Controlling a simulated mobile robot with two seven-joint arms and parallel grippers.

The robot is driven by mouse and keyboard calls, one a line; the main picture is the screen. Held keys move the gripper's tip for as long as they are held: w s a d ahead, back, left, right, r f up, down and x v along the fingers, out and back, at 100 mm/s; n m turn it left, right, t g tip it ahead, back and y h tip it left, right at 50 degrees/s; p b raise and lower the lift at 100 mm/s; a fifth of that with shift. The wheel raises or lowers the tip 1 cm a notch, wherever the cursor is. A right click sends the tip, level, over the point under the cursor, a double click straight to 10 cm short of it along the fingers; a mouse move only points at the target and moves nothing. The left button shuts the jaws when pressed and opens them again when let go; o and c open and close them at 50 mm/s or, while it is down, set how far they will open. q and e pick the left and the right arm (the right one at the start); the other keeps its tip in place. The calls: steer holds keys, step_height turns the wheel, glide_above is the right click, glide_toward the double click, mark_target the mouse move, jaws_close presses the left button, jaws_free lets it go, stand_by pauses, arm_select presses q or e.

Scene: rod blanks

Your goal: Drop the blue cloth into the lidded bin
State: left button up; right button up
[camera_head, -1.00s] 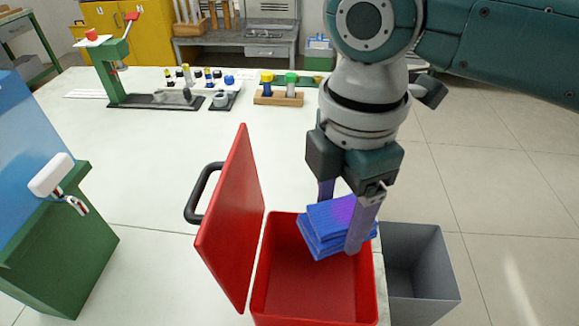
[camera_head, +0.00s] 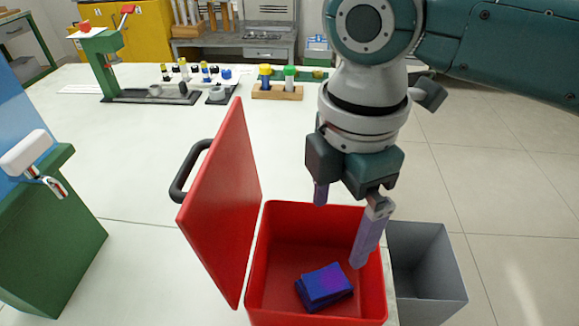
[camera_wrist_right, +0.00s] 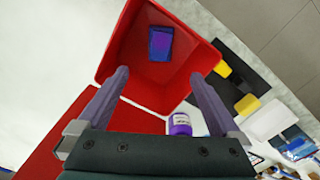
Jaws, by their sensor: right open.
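The blue cloth (camera_head: 324,287), folded into a pad, lies inside the red bin (camera_head: 258,262) on or near its floor. In the right wrist view the cloth (camera_wrist_right: 160,43) shows between the fingers, well beyond their tips. The bin's red lid (camera_head: 226,205) stands open on the left side, with a black handle (camera_head: 188,172) on its outer face. My right gripper (camera_head: 340,228) is open and empty above the bin, its fingers apart and pointing down. My left gripper is in none of the views.
A grey open bin (camera_head: 428,268) stands just right of the red bin. A green box-like fixture (camera_head: 50,230) is at the left. A wooden block with capped bottles (camera_head: 277,92) and a green press (camera_head: 105,60) stand farther back. The white table's middle is clear.

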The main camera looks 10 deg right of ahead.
step_height(320, 180, up, 10)
stand_by(0.6)
steer(key=shift+s+f, duration=0.1)
steer(key=s+a+f+m+t+y+p, duration=0.1)
steer(key=s+a+f+m+y, duration=0.1)
steer(key=s+f+m, duration=0.15)
steer(key=s+a+f+m+t+y, duration=0.1)
steer(key=s+a+f+m+y, duration=0.1)
steer(key=s+m, duration=0.3)
steer(key=s+d+f+m+t+h, duration=0.15)
steer(key=s+d+m+h, duration=0.25)
steer(key=s+d+m, duration=0.55)
step_height(320, 180, up, 38)
steer(key=w+d+p, duration=0.1)
steer(key=d+p, duration=0.1)
steer(key=p, duration=3.7)
steer(key=shift+w+d+r, duration=0.2)
steer(key=shift+w+d, duration=0.1)
steer(key=shift+w, duration=0.1)
